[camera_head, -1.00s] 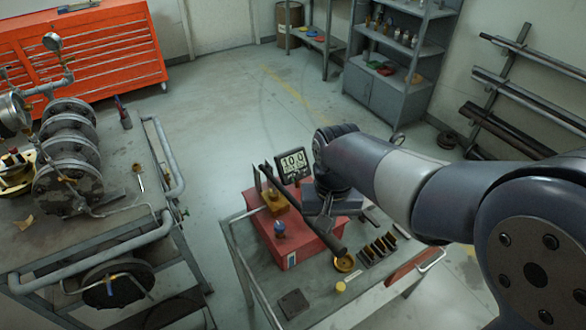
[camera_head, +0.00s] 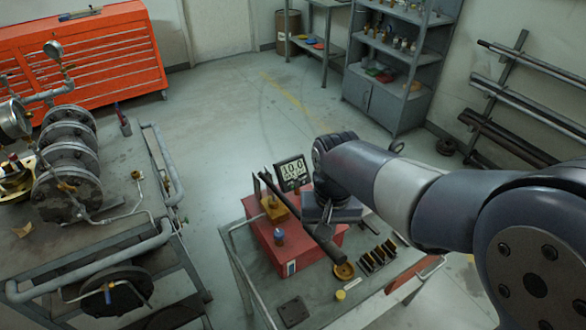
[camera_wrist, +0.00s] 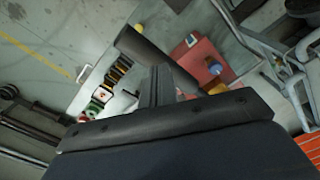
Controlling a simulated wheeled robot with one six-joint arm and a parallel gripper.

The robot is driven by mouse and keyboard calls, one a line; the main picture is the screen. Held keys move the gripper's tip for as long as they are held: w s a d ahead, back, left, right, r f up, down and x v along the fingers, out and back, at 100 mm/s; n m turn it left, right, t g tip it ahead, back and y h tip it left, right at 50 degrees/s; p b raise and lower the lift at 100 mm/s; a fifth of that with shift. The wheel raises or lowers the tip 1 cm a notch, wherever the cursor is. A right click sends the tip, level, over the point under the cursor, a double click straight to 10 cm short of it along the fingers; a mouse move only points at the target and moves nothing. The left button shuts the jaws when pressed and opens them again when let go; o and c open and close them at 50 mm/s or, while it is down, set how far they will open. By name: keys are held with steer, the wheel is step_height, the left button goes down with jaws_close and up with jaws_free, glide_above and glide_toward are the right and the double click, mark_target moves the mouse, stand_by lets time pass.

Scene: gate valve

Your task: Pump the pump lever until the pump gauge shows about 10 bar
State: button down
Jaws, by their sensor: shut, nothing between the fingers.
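The pump (camera_head: 292,248) is a red box on a grey cart, with a brass block on top. Its pump lever (camera_head: 322,238) is a long dark bar slanting across the pump toward the lower right. In the wrist view my gripper (camera_wrist: 158,85) is shut and empty, and the lever (camera_wrist: 150,52) crosses just beyond the fingers. I cannot tell whether they touch.
A bench with the flanged valve (camera_head: 68,165) stands at left. Open floor lies behind the cart.

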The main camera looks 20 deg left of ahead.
step_height(320, 180, up, 2)
steer(key=shift+r+p, duration=0.25)
steer(key=shift+p, duration=0.65)
steer(key=shift+r, duration=1.3)
steer(key=shift+f, duration=0.15)
steer(key=shift+f+b, duration=0.95)
steer(key=shift+f, duration=1.45)
steer(key=shift+d+r, duration=0.1)
